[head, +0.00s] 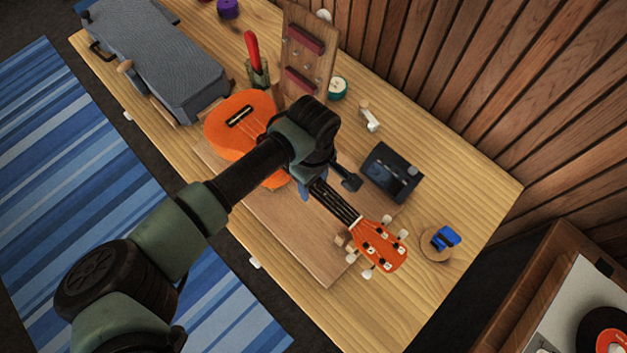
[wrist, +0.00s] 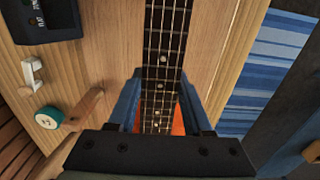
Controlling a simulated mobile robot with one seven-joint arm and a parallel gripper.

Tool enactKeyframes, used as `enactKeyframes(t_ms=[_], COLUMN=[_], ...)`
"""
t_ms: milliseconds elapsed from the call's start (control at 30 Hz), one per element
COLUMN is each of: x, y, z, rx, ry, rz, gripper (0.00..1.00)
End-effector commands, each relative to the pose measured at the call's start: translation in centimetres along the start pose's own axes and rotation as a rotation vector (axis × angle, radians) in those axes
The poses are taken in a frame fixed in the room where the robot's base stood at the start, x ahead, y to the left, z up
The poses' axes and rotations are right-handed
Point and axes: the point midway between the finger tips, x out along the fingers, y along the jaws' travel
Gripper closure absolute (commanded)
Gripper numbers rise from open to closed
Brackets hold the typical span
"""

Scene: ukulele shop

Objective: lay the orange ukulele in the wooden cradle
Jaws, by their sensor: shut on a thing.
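The orange ukulele (head: 228,128) lies lengthwise over the wooden cradle (head: 300,250), a brown board on the bench. Its body is at the upper left and its orange headstock (head: 380,245) points to the lower right. My gripper (wrist: 160,105) is shut on the dark neck (wrist: 167,45), with a blue finger on each side of it. In the head view my arm hides the gripper mostly and part of the ukulele's body. A small wooden block (head: 343,240) shows beside the headstock. I cannot tell whether the ukulele touches the cradle or hangs just above it.
A black box (head: 390,172) and a blue clip-like item (head: 445,238) on a round wooden disc lie right of the ukulele. A grey case (head: 155,65), a red-handled tool (head: 252,50) and an upright wooden rack (head: 305,55) stand behind. The bench's lower right is clear.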

Motion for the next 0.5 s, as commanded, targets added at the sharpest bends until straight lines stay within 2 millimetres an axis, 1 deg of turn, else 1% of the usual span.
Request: enactKeyframes(t_ms=[33, 500], x=[0.4, 2.7], y=[0.0, 0.0], z=[-0.1, -0.1], rx=[0.000, 0.000], ry=[0.002, 0.002], rz=[0.001, 0.000], gripper=[1.00, 1.00])
